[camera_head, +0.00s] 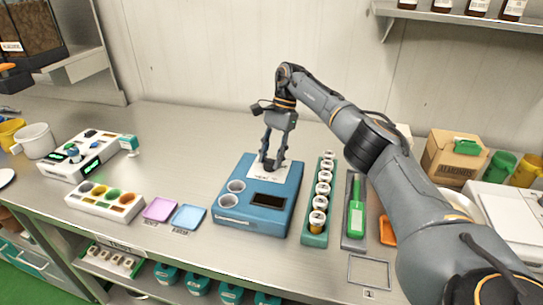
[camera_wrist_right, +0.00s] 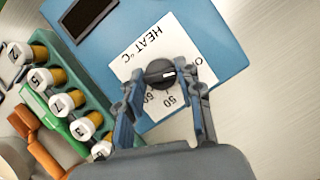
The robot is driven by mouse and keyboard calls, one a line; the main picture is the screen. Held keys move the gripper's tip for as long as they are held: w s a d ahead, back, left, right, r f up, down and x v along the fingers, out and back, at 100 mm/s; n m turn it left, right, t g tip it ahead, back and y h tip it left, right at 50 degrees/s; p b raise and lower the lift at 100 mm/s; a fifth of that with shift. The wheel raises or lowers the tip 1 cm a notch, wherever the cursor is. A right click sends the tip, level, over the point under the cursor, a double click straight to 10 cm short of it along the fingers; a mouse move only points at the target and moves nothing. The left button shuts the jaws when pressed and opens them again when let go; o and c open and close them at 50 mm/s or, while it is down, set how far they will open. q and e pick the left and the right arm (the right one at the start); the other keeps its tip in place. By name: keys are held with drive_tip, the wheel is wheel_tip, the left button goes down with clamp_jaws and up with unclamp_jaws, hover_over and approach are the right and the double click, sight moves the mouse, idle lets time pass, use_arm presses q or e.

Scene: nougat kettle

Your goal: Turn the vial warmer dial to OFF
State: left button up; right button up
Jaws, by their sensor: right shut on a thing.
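The vial warmer (camera_head: 249,218) is a blue box on the counter with two round wells, a dark display and a white dial plate at its back. My right gripper (camera_head: 268,163) points down over that plate, its fingers around the dial. The plate (camera_wrist_right: 128,68) reads "HEAT °C", upside down, with 50 and 60 visible; I see no OFF mark. My left gripper is not in view.
A green rack (camera_head: 315,238) of numbered, white-capped vials stands right of the warmer. Beside it is a grey tray (camera_head: 352,240) with a green tool. Pink (camera_head: 159,209) and blue (camera_head: 188,217) mats lie left. The counter behind the mats is clear.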

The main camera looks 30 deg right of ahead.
drive_tip(key=o, duration=1.2)
drive_tip(key=v, duration=0.6)
drive_tip(key=shift+w+r, duration=0.1)
drive_tip(key=shift+w, duration=0.05)
drive_tip(key=shift+d+r, duration=0.25)
drive_tip(key=shift+r, duration=0.3)
